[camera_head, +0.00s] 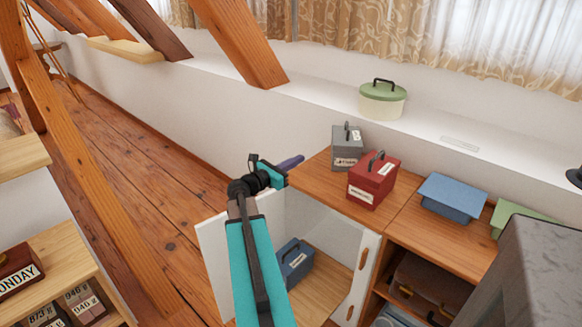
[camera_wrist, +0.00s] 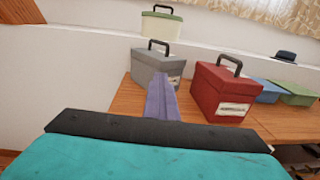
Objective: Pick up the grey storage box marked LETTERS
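The grey storage box (camera_head: 349,146) has a dark handle on top and a pale label whose writing is too small to read surely. It stands upright on the wooden cabinet top (camera_head: 317,177), near the wall. In the wrist view the grey box (camera_wrist: 150,72) is ahead, partly covered by my purple fingers. My gripper (camera_head: 297,161) is left of the box in the head view, apart from it. In the wrist view my gripper (camera_wrist: 160,82) shows its fingers together with nothing held.
A red box (camera_head: 370,185) with a handle stands close beside the grey one. A blue box (camera_head: 452,197) is further right. A green-lidded tin (camera_head: 382,99) stands on the ledge behind. Below, an open cabinet door (camera_head: 217,262) and another blue box (camera_head: 294,262) show.

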